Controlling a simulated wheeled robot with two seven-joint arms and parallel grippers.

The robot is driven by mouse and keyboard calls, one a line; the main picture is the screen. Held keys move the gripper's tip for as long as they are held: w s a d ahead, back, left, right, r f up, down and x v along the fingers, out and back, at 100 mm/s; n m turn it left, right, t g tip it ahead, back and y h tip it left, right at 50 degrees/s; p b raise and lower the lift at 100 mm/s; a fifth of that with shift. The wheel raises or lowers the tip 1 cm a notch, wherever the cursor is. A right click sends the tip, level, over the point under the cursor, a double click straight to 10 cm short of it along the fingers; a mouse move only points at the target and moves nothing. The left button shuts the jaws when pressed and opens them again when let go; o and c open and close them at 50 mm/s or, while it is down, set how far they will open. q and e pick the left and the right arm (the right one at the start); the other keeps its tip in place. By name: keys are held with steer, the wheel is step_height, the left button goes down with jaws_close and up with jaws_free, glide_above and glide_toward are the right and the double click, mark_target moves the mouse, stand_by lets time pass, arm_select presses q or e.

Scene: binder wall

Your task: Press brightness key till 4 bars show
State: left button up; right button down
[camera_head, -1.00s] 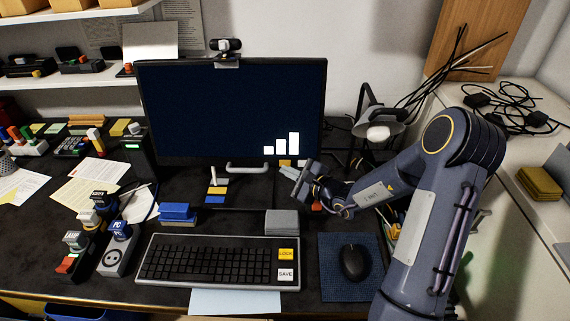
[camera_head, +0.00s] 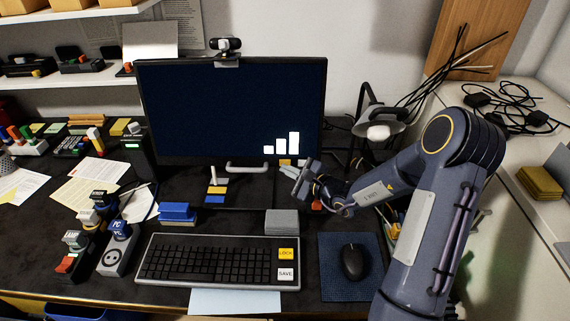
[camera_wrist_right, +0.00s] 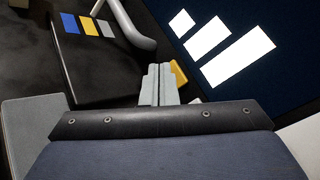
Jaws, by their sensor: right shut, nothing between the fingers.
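The monitor (camera_head: 230,105) has a dark blue screen with three white bars (camera_head: 281,146) rising to the right at its lower right; the bars also show in the wrist view (camera_wrist_right: 240,56). A yellow key (camera_head: 285,162) is at the screen's lower edge, with a pale one (camera_head: 302,163) beside it. My right gripper (camera_head: 287,170) is shut and empty, its fingertips close to the yellow key. In the wrist view the fingertips (camera_wrist_right: 158,70) partly cover the yellow key (camera_wrist_right: 179,72); I cannot tell whether they touch it. My left gripper is not in view.
A keyboard (camera_head: 215,262) with yellow LOCK and white SAVE keys lies in front. A grey block (camera_head: 282,222) stands behind it, and a mouse (camera_head: 355,262) is on a blue mat (camera_head: 335,290). A lamp (camera_head: 380,125) and cables (camera_head: 512,105) are on the right.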

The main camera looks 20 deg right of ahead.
steer(key=shift+w+d, duration=0.1)
steer(key=shift+w, duration=0.15)
steer(key=shift+w+d+f+b, duration=0.1)
steer(key=shift+w+d+b, duration=0.05)
steer(key=shift+w+b, duration=0.2)
stand_by(0.7)
stand_by(0.4)
steer(key=shift+s+a+b, duration=0.35)
steer(key=shift+s+b, duration=0.05)
steer(key=shift+s, duration=0.3)
steer(key=shift+s, duration=0.1)
steer(key=s, duration=0.1)
steer(key=s+a+b, duration=0.1)
steer(key=s, duration=0.1)
steer(key=s+a+r, duration=0.1)
steer(key=shift+s+r, duration=0.1)
steer(key=shift+s, duration=0.05)
stand_by(0.6)
